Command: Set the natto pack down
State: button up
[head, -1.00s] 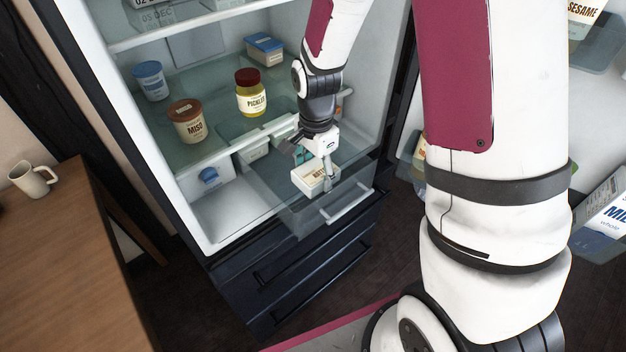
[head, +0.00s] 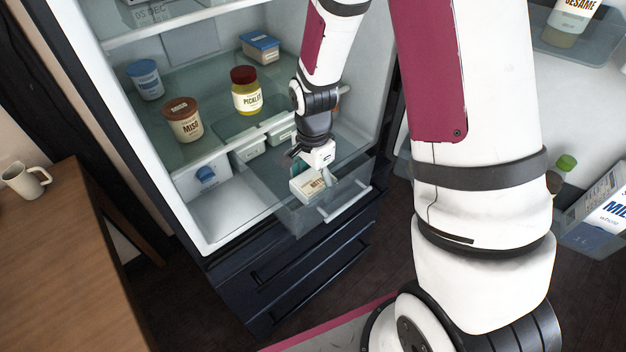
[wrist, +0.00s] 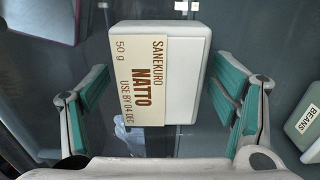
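The natto pack (wrist: 140,75) is a cream and white box with a printed label. In the head view the natto pack (head: 306,187) is low in the pulled-out clear drawer (head: 295,218), label up. My gripper (head: 314,176) is above the pack, a finger on either side. In the wrist view my gripper (wrist: 158,75) has its teal-padded fingers spread, their tips beside the pack's two sides. The pads' inner faces show. The contact between the pack's underside and the drawer floor is hidden.
A beans box (wrist: 308,125) lies to the right in the wrist view. The shelf above holds a miso tub (head: 183,120), a pickles jar (head: 246,92) and blue-lidded containers. The open fridge door with a milk carton (head: 604,212) is at right; a wooden table (head: 60,250) is at left.

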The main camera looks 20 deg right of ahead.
notch_tip(320, 180, up, 11)
jog(key=p, duration=0.2)
notch_tip(320, 180, up, 8)
jog(key=n, duration=0.3)
send_over(313, 180)
jog(key=s, duration=0.4)
jog(key=s+r+n+t, duration=0.1)
jog(key=s+r+n, duration=0.3)
jog(key=s, duration=0.6)
jog(key=s+r+n+t, duration=0.1)
jog(key=s+r+n, duration=0.4)
jog(key=s, duration=0.5)
jog(key=shift+s+n+t, duration=0.3)
jog(key=shift+s+n, duration=0.05)
jog(key=shift+n, duration=0.85)
notch_tip(313, 180, up, 8)
jog(key=t+p, duration=0.1)
jog(key=p, duration=0.5)
jog(key=shift+t, duration=0.3)
